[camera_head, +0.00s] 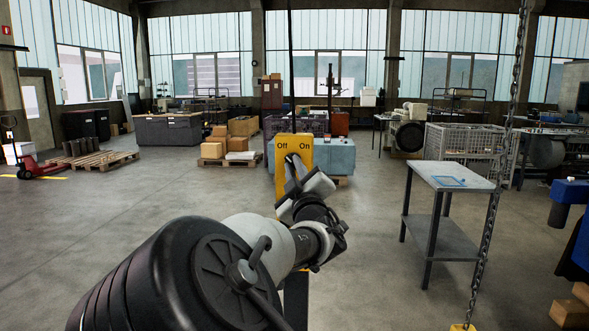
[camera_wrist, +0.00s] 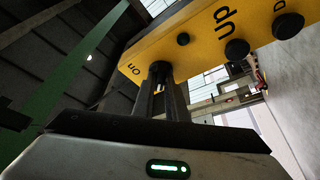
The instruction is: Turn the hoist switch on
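The yellow hoist control box (camera_head: 307,147) stands upright in front of my arm in the head view, with "Off" and "On" at its top. In the wrist view the yellow box (camera_wrist: 205,25) crosses the top, tilted, with "On" and "up" labels. A dark round knob, the hoist switch (camera_wrist: 160,69), sits near the "On" label. My gripper (camera_wrist: 160,84) reaches up to it, its two dark fingers close together with their tips at the knob. The gripper (camera_head: 291,163) also shows against the box in the head view. The fingers hide part of the switch.
Several other black buttons (camera_wrist: 237,49) sit on the box beside the switch. A hanging chain (camera_head: 497,180) and a grey metal table (camera_head: 455,175) stand to the right. Pallets with boxes (camera_head: 215,150) are farther back. The floor to the left is open.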

